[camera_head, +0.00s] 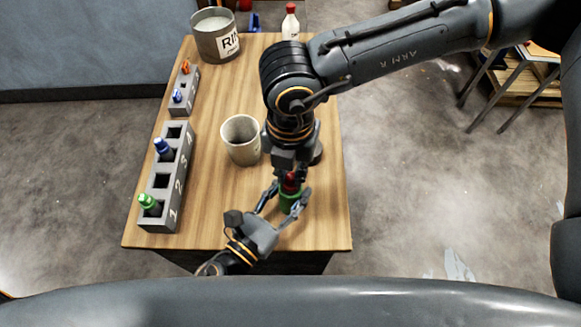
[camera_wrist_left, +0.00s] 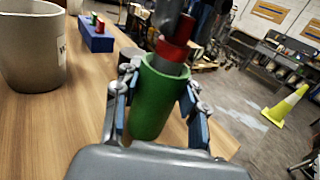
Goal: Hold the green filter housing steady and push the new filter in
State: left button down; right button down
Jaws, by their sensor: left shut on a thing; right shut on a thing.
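The green filter housing (camera_head: 290,199) is a cup near the front right of the wooden table. My left gripper (camera_head: 282,204) is shut around it, with a finger on each side; in the left wrist view the green housing (camera_wrist_left: 154,98) stands between the blue finger pads. The filter (camera_wrist_left: 172,50) is red with a grey part and sits at the housing's mouth, its lower end inside. My right gripper (camera_head: 290,178) is shut on the red filter from above. How deep the filter sits is hidden by the housing wall.
A beige cup (camera_head: 242,140) stands left of my right arm. A numbered grey rack (camera_head: 160,190) with green and blue pieces is at the left edge, a smaller grey block (camera_head: 184,92) behind it. A grey bucket (camera_head: 215,36) and white bottle (camera_head: 290,24) stand at the back.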

jog(key=shift+f, duration=1.1)
jog(key=c, duration=1.2)
grip_release()
jog(key=shift+o, duration=0.5)
jog(key=shift+o, duration=1.2)
jog(key=shift+r, duration=0.1)
jog(key=shift+r, duration=3.4)
pick_arm(q)
jog(key=c, duration=0.7)
grip_release()
